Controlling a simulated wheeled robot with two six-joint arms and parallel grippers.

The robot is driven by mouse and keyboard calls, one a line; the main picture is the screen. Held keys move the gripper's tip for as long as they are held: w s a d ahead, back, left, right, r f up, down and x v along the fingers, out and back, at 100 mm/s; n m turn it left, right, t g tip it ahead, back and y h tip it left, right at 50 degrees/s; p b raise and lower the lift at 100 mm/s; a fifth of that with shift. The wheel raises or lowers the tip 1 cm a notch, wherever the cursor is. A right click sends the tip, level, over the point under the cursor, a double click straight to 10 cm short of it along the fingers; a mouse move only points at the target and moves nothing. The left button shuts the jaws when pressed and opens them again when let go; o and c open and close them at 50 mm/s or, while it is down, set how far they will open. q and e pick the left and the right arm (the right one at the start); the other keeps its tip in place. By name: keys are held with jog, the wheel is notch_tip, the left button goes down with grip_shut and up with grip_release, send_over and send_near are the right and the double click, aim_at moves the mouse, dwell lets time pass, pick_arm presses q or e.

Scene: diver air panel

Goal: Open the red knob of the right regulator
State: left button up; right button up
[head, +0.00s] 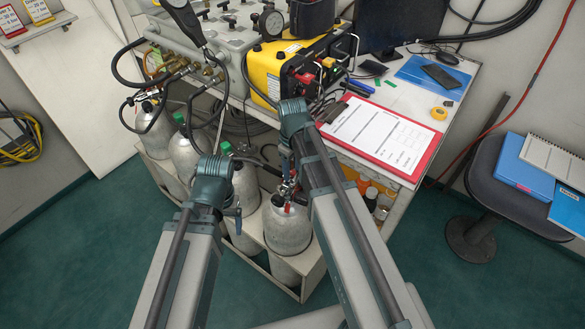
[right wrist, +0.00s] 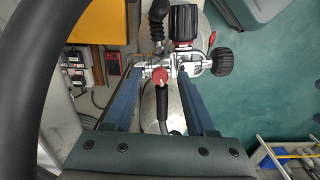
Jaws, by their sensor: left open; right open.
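The right regulator (right wrist: 190,68) is silver and sits on the grey cylinder at the front right of the rack; it shows in the head view (head: 288,187) beside my right arm. Its small round red knob (right wrist: 160,78) faces the camera in the right wrist view. My right gripper (right wrist: 160,72) is open, with its blue fingers on either side of the red knob; I cannot tell whether they touch it. My left gripper (head: 236,214) is open near the neighbouring cylinder, partly hidden by my left arm in the head view.
A larger black and red handwheel (right wrist: 183,22) and a black side knob (right wrist: 222,62) crowd the regulator. A black hose (right wrist: 163,115) runs between my right fingers. A yellow box (head: 275,70) and a red clipboard (head: 382,137) lie on the bench above.

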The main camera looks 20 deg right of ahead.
aim_at(292, 172)
notch_tip(292, 172, up, 14)
jog(key=p, duration=1.3)
jog(key=shift+p, duration=0.3)
jog(key=shift+f, duration=0.15)
jog(key=s+a+m+h, duration=0.1)
jog(key=s+a+m, duration=0.2)
jog(key=s+a, duration=0.7)
jog(key=s, duration=0.4)
jog(key=shift+s+a+m, duration=0.2)
jog(key=shift+m, duration=0.1)
